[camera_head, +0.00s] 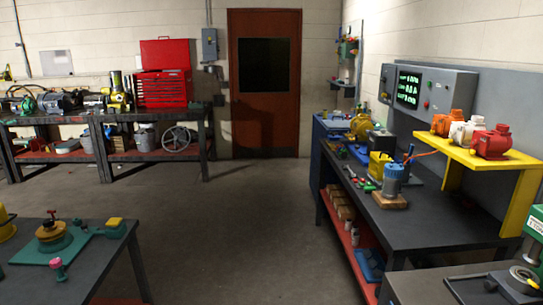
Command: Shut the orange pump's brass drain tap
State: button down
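An orange pump-like unit (446,123) stands at the left end of the yellow shelf (483,160) on the right, above the dark workbench. A white unit (465,131) and a red unit (491,143) stand beside it in a row. The orange unit is small in the picture, and I cannot make out a brass drain tap on it. My gripper is not in view.
The dark workbench (440,213) on the right carries a blue cylinder (392,180) and tools. A table (85,277) with a green plate stands at front left, and a green machine (534,235) at right. The floor (235,240) between is clear towards the brown door (265,130).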

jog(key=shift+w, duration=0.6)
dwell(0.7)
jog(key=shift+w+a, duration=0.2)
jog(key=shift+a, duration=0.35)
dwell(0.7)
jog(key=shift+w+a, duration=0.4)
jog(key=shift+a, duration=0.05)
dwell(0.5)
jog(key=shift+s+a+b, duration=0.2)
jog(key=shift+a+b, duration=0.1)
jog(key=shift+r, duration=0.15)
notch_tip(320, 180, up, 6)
jog(key=p, duration=0.5)
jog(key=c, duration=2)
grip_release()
